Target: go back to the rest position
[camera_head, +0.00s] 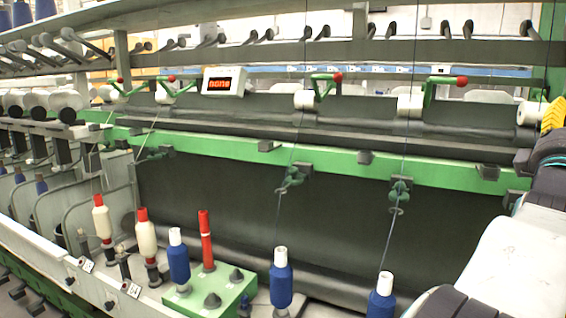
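My arm shows only in part, as white and dark grey links along the right edge. My gripper is outside the picture, so its fingers and anything in them are hidden. A green block (225,291) stands at the lower middle, with a red tube (206,243), a blue bobbin (179,256) and several dark pegs on it. Blue bobbins (281,284) and (381,300) stand upright on the frame to its right. Two cream bobbins with red tops (102,220) and (146,238) stand to its left.
The spinning frame fills the view. A green rail (330,160) crosses it, with thread guides (398,192) hanging above the bobbins. Taut threads run down to the right-hand bobbins. A small display (223,81) shows red characters. White rollers (410,105) line the upper bar.

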